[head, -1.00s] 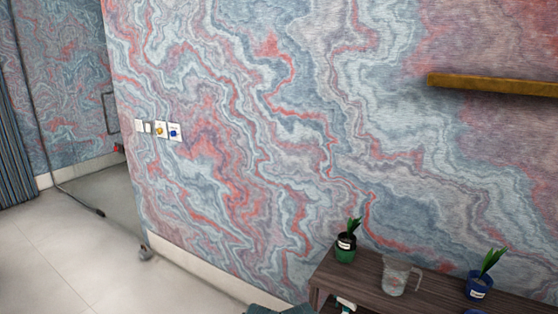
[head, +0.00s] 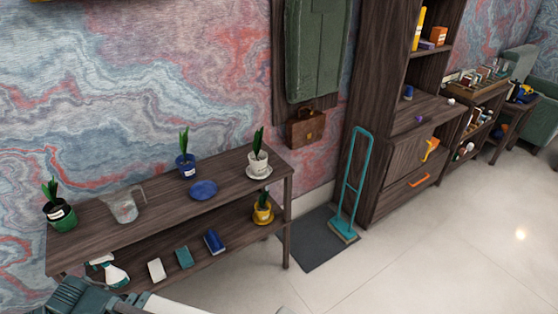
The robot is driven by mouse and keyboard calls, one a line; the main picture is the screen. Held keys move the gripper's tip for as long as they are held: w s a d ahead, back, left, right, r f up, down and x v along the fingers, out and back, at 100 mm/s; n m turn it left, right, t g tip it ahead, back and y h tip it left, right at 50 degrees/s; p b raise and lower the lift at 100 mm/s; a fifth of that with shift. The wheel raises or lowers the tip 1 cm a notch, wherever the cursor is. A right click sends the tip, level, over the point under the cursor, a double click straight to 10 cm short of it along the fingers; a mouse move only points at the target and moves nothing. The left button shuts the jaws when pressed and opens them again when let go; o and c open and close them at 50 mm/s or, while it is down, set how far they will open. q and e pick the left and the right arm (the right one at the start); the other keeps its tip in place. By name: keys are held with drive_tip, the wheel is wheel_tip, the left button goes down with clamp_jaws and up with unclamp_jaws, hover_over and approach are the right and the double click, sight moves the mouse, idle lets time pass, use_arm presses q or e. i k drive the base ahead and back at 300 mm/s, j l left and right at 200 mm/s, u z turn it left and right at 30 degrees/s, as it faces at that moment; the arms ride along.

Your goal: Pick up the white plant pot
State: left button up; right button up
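The white plant pot (head: 258,164) stands upright at the right end of the wooden shelf's top board in the head view. Neither of my grippers can be made out in the view, and nothing is touching the pot.
A yellow pot (head: 263,213) is below. Floor in front is clear.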

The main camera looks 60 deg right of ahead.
sight(258, 165)
drive_tip(key=z, duration=1.8)
